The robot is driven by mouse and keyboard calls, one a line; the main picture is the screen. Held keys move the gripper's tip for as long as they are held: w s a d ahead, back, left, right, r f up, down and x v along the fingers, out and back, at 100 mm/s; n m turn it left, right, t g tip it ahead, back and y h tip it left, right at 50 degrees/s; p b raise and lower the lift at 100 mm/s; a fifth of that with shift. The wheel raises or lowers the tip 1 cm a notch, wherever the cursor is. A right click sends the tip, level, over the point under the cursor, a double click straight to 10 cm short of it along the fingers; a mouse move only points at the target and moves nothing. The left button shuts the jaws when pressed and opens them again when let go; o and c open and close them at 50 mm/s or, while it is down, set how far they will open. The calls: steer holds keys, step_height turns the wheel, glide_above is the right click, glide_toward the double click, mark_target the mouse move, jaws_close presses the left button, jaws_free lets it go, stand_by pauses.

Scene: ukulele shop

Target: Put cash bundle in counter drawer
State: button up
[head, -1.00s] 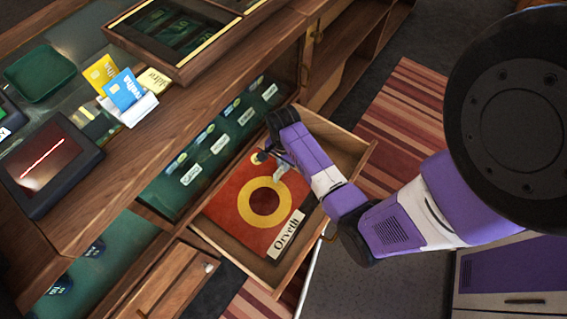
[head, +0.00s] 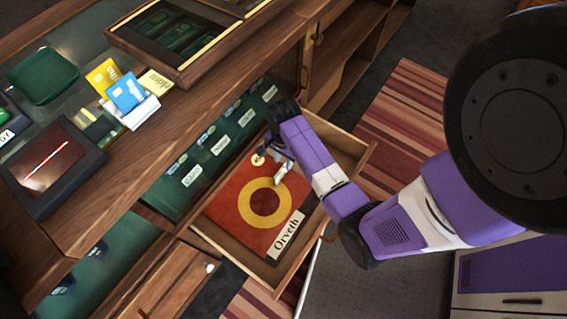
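The counter drawer (head: 340,149) is pulled open below the counter. In it lies a flat red-orange piece (head: 228,204) with a yellow ring and a label reading "Orveth". My gripper (head: 279,164) reaches in from the right and points down over the upper part of the drawer. A small pale thing (head: 283,174) shows at its fingertips; I cannot tell whether it is part of the fingers, held, or lying below. No cash bundle can be made out clearly. The fingers are small and partly hidden by my wrist.
A wooden counter (head: 205,103) runs along the left, above the drawer. It carries a green tray (head: 43,75), a card holder (head: 138,113) with yellow and blue cards, and a dark screen device (head: 50,165). A striped rug (head: 405,115) lies on the floor at right.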

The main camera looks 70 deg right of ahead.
mark_target(283, 167)
step_height(283, 167, up, 9)
steer(key=p, duration=0.1)
steer(key=s+a+n+t+h, duration=0.2)
steer(key=a+n+t, duration=0.65)
steer(key=a, duration=0.85)
steer(key=s+a+r+n+t, duration=0.2)
steer(key=s+r+n, duration=0.1)
steer(key=r, duration=0.5)
steer(key=s+a+r+n+t+y, duration=0.1)
steer(key=s+a+r+n+t, duration=0.1)
steer(key=r+n, duration=0.3)
steer(key=s+a+r+n+t+y, duration=0.1)
steer(key=s+r+n, duration=0.3)
steer(key=r, duration=0.7)
steer(key=shift+a+n+t, duration=0.35)
steer(key=shift+a+t, duration=0.15)
steer(key=shift+t, duration=0.25)
